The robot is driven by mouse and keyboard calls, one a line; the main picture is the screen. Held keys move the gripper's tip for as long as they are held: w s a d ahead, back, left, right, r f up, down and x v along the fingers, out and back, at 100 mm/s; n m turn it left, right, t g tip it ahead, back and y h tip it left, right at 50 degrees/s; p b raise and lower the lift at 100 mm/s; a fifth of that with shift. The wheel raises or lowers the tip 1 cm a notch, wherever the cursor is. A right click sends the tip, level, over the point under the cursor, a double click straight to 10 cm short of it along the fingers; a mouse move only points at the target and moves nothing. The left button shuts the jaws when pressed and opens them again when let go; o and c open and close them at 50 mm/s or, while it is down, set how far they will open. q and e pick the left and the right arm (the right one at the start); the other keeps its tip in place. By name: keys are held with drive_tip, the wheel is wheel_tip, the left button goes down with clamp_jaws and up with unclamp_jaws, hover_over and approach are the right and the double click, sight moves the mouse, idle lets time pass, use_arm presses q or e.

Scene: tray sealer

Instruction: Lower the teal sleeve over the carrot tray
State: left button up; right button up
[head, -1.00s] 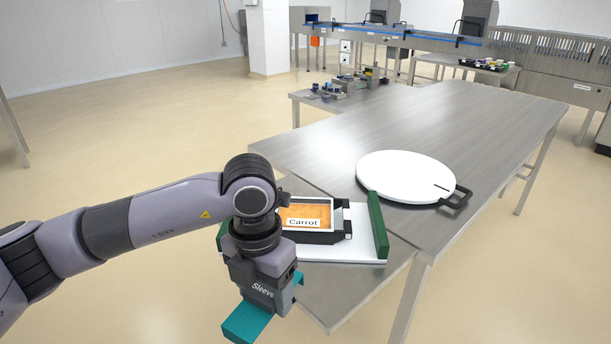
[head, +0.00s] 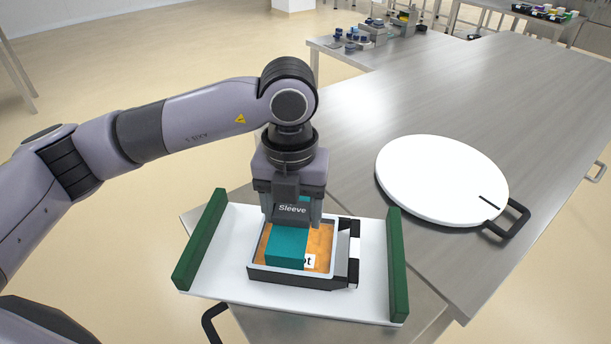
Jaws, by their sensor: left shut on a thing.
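My left gripper (head: 291,212) points down and is shut on the teal sleeve (head: 287,247). The sleeve shows as a teal band in front of the middle of the carrot tray (head: 331,262), with orange contents visible on both sides of it. It covers most of the tray's "Carrot" label. I cannot tell how much height separates the sleeve from the tray. The tray sits in a black holder (head: 290,279) on a white board. The gripper hides the tray's back edge. My right gripper is not in view.
The white board (head: 235,270) has green side rails left (head: 203,240) and right (head: 397,265). A round white disc (head: 440,180) with a black handle lies on the steel table (head: 440,100) to the right. Small items stand on a farther table. The table's middle is clear.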

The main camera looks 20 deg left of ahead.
sight(295, 221)
use_arm(q)
drive_tip(key=shift+w, duration=0.45)
drive_tip(key=shift+s+f, duration=0.15)
drive_tip(key=shift+f, duration=0.2)
drive_tip(key=shift+f+b, duration=0.95)
drive_tip(key=shift+f, duration=0.45)
drive_tip(key=shift+f+b, duration=1.2)
drive_tip(key=shift+f, duration=0.3)
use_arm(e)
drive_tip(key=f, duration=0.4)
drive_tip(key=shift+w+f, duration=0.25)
use_arm(q)
drive_tip(key=shift+f, duration=0.1)
drive_tip(key=shift+b, duration=0.55)
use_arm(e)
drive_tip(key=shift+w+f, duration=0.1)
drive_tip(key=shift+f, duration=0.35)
use_arm(q)
drive_tip(key=o, duration=1.1)
